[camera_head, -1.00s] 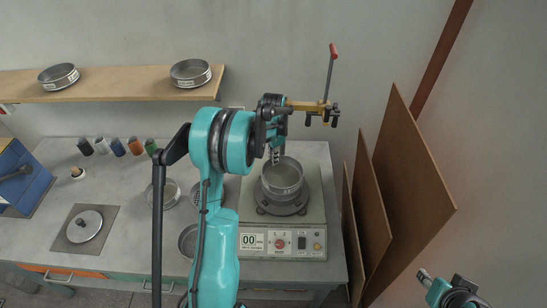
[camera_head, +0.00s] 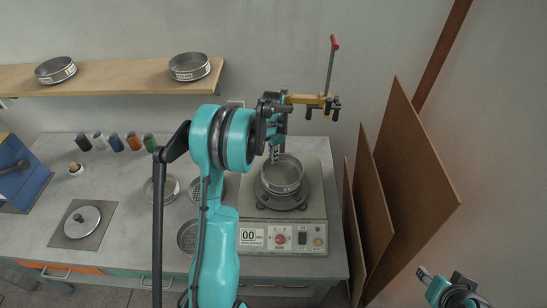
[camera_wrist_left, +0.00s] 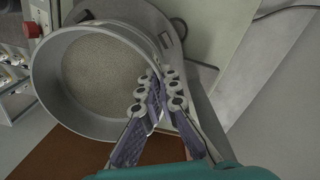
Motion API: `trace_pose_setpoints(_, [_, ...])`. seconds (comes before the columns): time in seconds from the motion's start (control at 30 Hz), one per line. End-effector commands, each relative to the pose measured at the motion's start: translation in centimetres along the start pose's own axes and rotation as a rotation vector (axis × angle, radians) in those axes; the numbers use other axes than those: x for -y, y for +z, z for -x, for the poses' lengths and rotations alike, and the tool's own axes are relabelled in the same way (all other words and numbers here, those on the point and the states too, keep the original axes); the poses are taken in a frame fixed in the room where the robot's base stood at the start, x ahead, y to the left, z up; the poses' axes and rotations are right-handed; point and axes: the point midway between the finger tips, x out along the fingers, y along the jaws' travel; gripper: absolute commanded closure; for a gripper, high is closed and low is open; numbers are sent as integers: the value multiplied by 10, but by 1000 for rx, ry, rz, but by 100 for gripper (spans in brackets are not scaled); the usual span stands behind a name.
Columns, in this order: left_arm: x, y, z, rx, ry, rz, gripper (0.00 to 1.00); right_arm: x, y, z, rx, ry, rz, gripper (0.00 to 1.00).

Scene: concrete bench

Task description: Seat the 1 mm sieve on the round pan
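A round metal sieve (camera_head: 283,182) is on or just above the dark round base (camera_head: 298,198) of the shaker. Its mesh floor and wall fill the left wrist view (camera_wrist_left: 78,118). I cannot read a size label on it. The round pan is not clearly distinguishable; it may be hidden beneath the sieve, so contact cannot be told. My left gripper (camera_head: 275,152) reaches down at the sieve's back left rim. In the left wrist view its fingers (camera_wrist_left: 159,92) straddle the sieve wall and look closed on it. My right gripper (camera_head: 422,277) is at lower right, far from the sieve.
The shaker's control box (camera_head: 282,238) reads 00. A yellow clamp bracket (camera_head: 306,99) with a red-handled lever stands behind. Brown boards (camera_head: 400,175) lean at right. More sieves lie on the shelf (camera_head: 125,80) and bench, partly behind my left arm. Several small cylinders line the bench back.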

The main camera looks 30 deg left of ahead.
Motion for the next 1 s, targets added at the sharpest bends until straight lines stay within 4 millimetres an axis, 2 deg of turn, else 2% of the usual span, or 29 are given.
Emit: trace_pose_setpoints(1.0, [0, 0, -10, 0, 0, 0, 100, 0, 6, -8, 0, 0, 0, 60])
